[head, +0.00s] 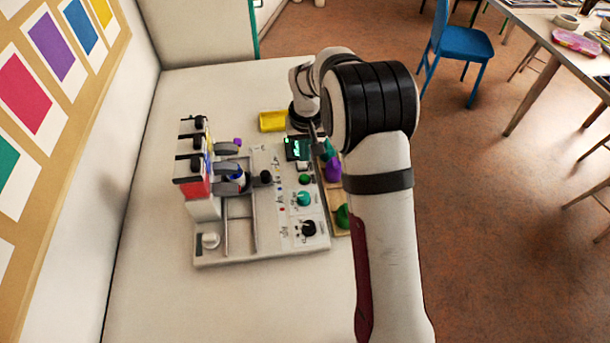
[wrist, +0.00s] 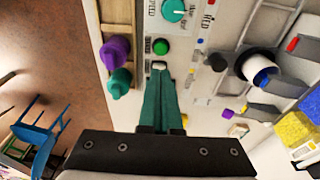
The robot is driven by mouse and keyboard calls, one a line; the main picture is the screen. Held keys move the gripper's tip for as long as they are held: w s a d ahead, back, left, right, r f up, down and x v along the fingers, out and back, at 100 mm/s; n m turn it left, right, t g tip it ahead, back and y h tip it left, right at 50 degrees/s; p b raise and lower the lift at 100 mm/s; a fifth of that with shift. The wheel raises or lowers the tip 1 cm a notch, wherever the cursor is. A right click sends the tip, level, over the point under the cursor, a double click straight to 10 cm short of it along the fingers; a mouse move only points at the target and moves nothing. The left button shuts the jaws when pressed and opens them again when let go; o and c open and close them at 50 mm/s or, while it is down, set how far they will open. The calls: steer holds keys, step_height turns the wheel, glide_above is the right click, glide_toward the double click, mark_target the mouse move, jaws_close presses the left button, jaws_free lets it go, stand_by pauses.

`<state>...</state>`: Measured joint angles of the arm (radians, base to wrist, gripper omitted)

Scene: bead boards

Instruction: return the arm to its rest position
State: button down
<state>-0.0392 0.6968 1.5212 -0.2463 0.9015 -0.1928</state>
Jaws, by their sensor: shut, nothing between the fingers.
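My gripper (wrist: 159,72) shows in the wrist view as two green fingers pressed together, with nothing between them. Its tips are over the control panel (wrist: 205,18), close to a small pale part and just below a green button (wrist: 160,46). I cannot tell whether the tips touch the panel. In the head view my arm bends over the right side of the board (head: 250,257) and hides most of the gripper.
The panel carries a lit display (head: 297,148), a teal knob (head: 303,198) and a black knob (head: 309,228). Purple (wrist: 115,50) and green (wrist: 120,82) pieces stand beside it. A dispenser (head: 195,188) rises at left. A yellow block (head: 272,121) lies behind. The front table is clear.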

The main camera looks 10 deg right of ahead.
stand_by(0.3)
steer(key=s+r+m, duration=0.2)
steer(key=s+r, duration=0.7)
steer(key=s, duration=0.1)
steer(key=s+a+r+m+g+y, duration=0.1)
steer(key=s, duration=1.2)
steer(key=s+r+m+g, duration=0.1)
steer(key=s+m, duration=0.1)
steer(key=s, duration=1.1)
steer(key=shift+a+r+m+y, duration=0.25)
steer(key=shift+a+m+y, duration=0.05)
steer(key=shift+a+y, duration=0.1)
